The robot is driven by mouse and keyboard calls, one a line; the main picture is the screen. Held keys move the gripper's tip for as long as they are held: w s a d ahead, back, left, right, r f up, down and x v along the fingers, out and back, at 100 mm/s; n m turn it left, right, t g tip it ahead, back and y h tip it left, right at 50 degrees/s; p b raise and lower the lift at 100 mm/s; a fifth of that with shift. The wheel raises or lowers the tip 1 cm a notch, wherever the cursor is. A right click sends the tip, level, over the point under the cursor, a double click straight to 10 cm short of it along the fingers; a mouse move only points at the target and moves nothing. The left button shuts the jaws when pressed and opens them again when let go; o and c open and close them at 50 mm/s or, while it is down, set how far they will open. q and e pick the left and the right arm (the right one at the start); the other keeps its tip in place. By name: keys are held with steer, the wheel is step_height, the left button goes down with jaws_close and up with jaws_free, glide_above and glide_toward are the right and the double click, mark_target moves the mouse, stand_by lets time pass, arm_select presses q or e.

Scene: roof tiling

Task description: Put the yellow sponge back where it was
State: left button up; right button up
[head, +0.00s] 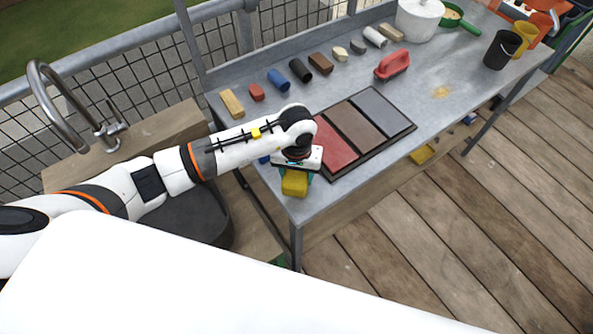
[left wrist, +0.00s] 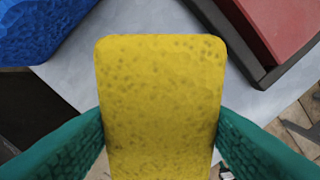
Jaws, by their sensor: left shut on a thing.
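The yellow sponge (head: 295,183) is between the fingers of my left gripper (head: 296,174), at the near left corner of the grey metal table. In the left wrist view the sponge (left wrist: 160,105) fills the middle, with a teal finger pressed to each side. Bare table top shows around it in that view; I cannot tell whether the sponge touches the table. A blue sponge-like block (left wrist: 40,28) lies at the upper left of the wrist view, mostly hidden by my arm in the head view. My right gripper is not in view.
A dark tray (head: 397,134) with red, brown and grey panels lies to the right of the gripper. Several small coloured blocks line the table's (head: 440,70) back. A red-handled float (head: 392,64), white pot (head: 418,18) and black cup (head: 502,50) stand farther right. A sink is left.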

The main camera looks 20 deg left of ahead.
mark_target(296, 172)
arm_select(q)
steer(key=shift+f, duration=0.15)
steer(key=o, duration=0.9)
steer(key=shift+o, duration=0.6)
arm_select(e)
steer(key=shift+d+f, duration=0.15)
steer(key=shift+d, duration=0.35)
arm_select(q)
steer(key=shift+r, duration=0.3)
step_height(296, 172, up, 10)
steer(key=b, duration=0.3)
steer(key=shift+r, duration=0.9)
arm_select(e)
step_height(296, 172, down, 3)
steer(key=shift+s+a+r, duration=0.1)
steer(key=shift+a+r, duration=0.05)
